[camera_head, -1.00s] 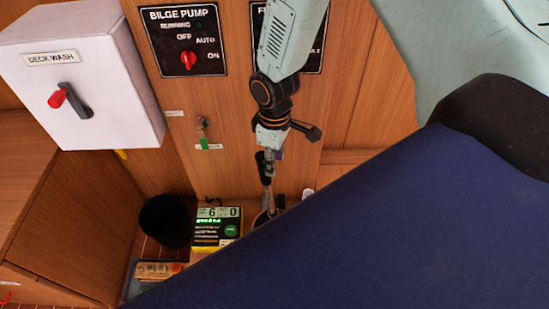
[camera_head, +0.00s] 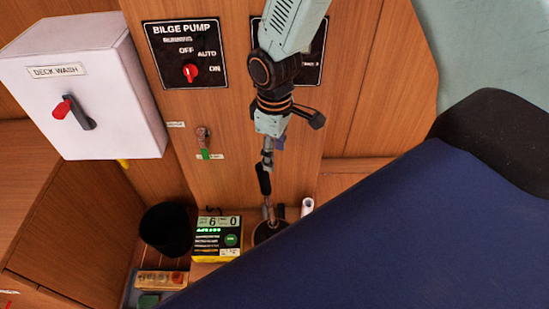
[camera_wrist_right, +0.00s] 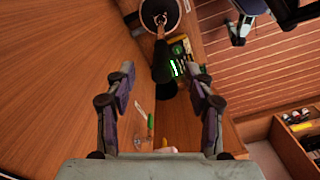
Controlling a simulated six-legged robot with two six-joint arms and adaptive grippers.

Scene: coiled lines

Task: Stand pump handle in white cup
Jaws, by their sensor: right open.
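The pump handle (camera_head: 265,181), a slim metal rod with a black grip, stands nearly upright out of a round dark-rimmed fitting (camera_head: 270,231) at the foot of the panel. In the right wrist view its black grip (camera_wrist_right: 163,72) shows between the open fingers in the picture; I cannot tell whether it is between them in depth. My right gripper (camera_head: 267,148) is above the handle, and its fingers also show spread in the wrist view (camera_wrist_right: 162,77). A small white cylinder (camera_head: 307,206), perhaps the white cup, stands right of the fitting, partly hidden. My left gripper is not recognizable.
A tray (camera_head: 161,280) holds small items in front. A white deck wash box (camera_head: 83,85) and bilge pump panel (camera_head: 186,53) are on the wood wall.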

